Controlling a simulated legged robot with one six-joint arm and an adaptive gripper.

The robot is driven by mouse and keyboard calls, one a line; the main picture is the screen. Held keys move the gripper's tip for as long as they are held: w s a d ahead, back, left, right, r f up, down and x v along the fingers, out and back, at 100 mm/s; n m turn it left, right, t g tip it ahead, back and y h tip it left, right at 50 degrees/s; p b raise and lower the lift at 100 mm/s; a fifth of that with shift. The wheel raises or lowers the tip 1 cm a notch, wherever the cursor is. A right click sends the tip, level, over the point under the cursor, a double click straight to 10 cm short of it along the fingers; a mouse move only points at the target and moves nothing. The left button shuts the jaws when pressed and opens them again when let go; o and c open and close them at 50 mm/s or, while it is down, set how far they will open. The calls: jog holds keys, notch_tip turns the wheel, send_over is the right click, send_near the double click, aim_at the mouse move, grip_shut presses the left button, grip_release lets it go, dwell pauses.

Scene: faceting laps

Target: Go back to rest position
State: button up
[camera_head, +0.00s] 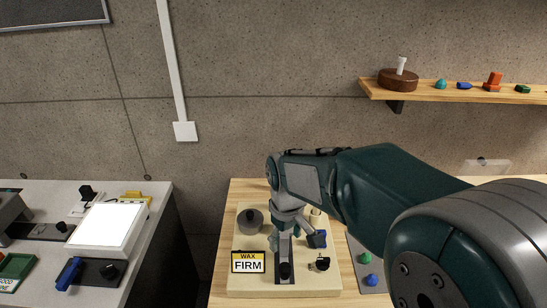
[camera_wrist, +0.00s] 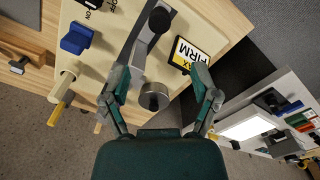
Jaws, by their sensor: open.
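My gripper (camera_head: 284,232) hangs over the cream machine (camera_head: 240,284) on the wooden bench, its arm reaching in from the right. In the wrist view my gripper (camera_wrist: 160,76) has its two fingers spread wide with nothing between the tips. A round grey metal pot (camera_wrist: 154,96) lies below, between the fingers in that view; it also shows left of the gripper in the head view (camera_head: 250,220). The "WAX FIRM" sign (camera_head: 248,262) is at the machine's front left. A dark slotted strip with a black knob (camera_head: 285,271) is beside it. Part of the machine is hidden by my gripper.
A grey mat (camera_head: 372,285) holds green and blue stones. A white bright panel (camera_head: 104,226) is on the left counter. A wall shelf (camera_head: 450,93) is at upper right.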

jog(key=s+d+r+m+t, duration=0.2)
jog(key=s+d+r+m, duration=0.1)
jog(key=s, duration=0.5)
jog(key=s+d+r+m+t, duration=0.3)
jog(key=s+d+r, duration=0.3)
jog(key=s+d, duration=0.1)
jog(key=shift+s+r+m+t, duration=0.2)
jog(key=shift+s+m+t, duration=0.1)
jog(key=shift+s, duration=0.2)
dwell(0.8)
